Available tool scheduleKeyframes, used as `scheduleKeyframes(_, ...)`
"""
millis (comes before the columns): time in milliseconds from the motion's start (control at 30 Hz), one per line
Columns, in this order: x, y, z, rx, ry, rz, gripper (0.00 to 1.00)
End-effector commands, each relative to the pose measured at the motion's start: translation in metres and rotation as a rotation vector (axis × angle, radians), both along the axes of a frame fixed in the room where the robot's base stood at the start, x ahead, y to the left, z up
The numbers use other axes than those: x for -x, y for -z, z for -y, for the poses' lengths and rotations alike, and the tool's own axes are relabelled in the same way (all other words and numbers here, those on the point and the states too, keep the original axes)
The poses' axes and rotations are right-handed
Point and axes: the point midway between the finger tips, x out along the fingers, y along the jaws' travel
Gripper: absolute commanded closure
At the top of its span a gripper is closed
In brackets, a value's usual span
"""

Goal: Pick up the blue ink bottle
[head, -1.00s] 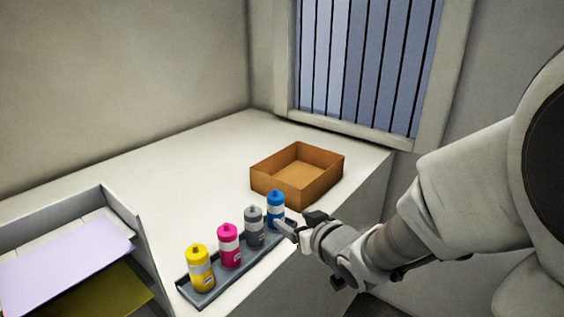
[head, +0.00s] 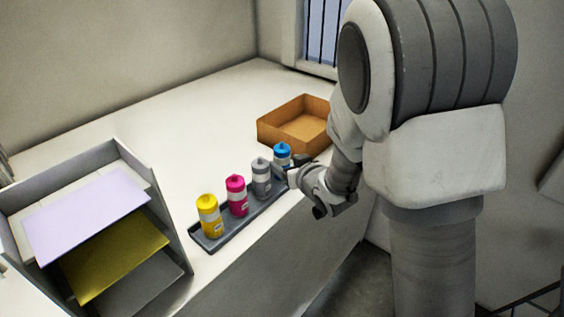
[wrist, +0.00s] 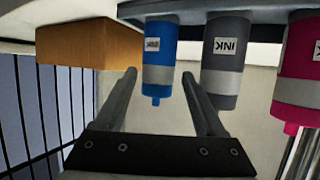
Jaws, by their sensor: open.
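The blue ink bottle (head: 282,150) stands upright at the far end of the grey tray (head: 204,241), its lower part partly hidden by my gripper (head: 291,173) in the head view. The grey ink bottle (head: 261,184) stands right beside the blue one, just outside the right finger in the wrist view.
Magenta (head: 237,200) and yellow (head: 209,220) bottles stand further along the tray. An open brown box (head: 285,137) sits behind the blue bottle. A paper organizer (head: 163,202) stands at the left. The table's middle (head: 175,130) is clear.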

Motion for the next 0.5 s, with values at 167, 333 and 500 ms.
scheduleKeyframes(167, -0.02, 0.007, -0.007, 0.003, -0.002, -0.001, 0.28)
scheduleKeyframes(333, -0.033, 0.013, -0.014, 0.002, -0.002, 0.0, 0.28)
scheduleKeyframes(500, -0.036, 0.015, -0.015, 0.001, -0.002, 0.001, 0.28)
